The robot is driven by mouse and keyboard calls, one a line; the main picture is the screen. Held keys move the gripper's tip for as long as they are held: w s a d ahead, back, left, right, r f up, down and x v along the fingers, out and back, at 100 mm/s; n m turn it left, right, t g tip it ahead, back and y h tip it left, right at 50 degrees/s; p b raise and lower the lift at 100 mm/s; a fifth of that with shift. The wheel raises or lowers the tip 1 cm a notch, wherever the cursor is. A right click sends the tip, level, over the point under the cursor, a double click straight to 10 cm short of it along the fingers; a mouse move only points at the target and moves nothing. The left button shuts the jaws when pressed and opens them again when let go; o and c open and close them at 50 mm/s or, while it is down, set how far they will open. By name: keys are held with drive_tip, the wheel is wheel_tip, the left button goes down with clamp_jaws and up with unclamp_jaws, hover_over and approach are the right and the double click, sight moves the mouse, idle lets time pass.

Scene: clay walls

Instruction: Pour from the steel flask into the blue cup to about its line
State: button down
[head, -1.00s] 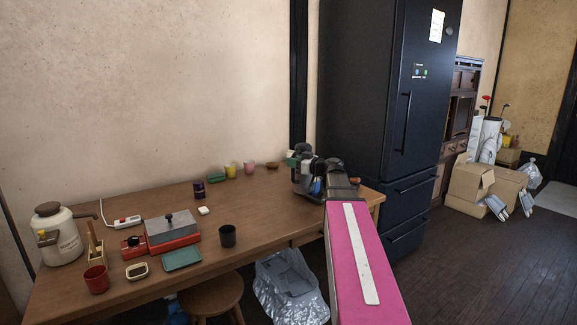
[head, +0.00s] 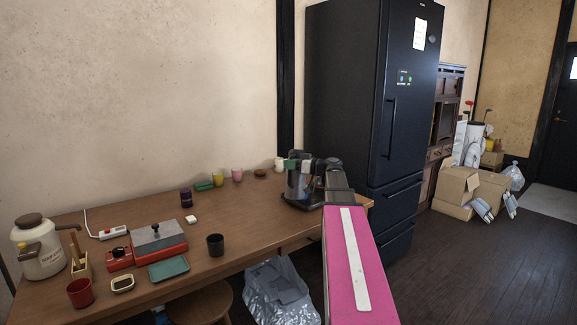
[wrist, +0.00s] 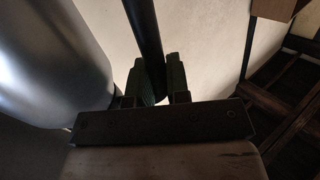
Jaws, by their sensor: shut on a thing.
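The steel flask (head: 297,187) is at the right end of the table, upright or nearly so; I cannot tell whether it touches the table. In the wrist view its grey body (wrist: 55,50) fills the left side. My gripper (wrist: 160,80) has its green fingers closed around a black bar, apparently the flask's handle (wrist: 145,35). In the head view my gripper (head: 308,167) is partly hidden by my arm beside the flask. I cannot make out a clearly blue cup or its line; a dark purple cup (head: 186,198) stands left of the flask.
Yellow (head: 218,177), pink (head: 237,174) and white (head: 279,163) cups stand along the back. A dark cup (head: 215,245) is near the front edge. A red-based box (head: 159,242) and a large jug (head: 38,248) are left. A fridge (head: 375,105) stands beyond the table.

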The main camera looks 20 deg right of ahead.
drive_tip(key=shift+w+d+f, duration=0.15)
drive_tip(key=shift+w+f, duration=0.05)
drive_tip(key=shift+f, duration=0.05)
idle(0.3)
drive_tip(key=shift+d+f+m, duration=0.1)
drive_tip(key=shift+f+m, duration=0.3)
drive_tip(key=shift+f, duration=0.1)
drive_tip(key=shift+r+m, duration=0.5)
drive_tip(key=shift+m, duration=0.2)
drive_tip(key=shift+w+d+r+m, duration=0.2)
drive_tip(key=shift+r+m, duration=0.2)
drive_tip(key=shift+m, duration=0.4)
idle(0.6)
drive_tip(key=shift+r, duration=0.1)
drive_tip(key=shift+w+d+r+m, duration=0.15)
drive_tip(key=shift+w+m, duration=0.15)
drive_tip(key=shift+m, duration=0.7)
drive_tip(key=shift+w+d+m, duration=0.1)
drive_tip(key=shift+w+m, duration=0.05)
drive_tip(key=shift+m, duration=0.15)
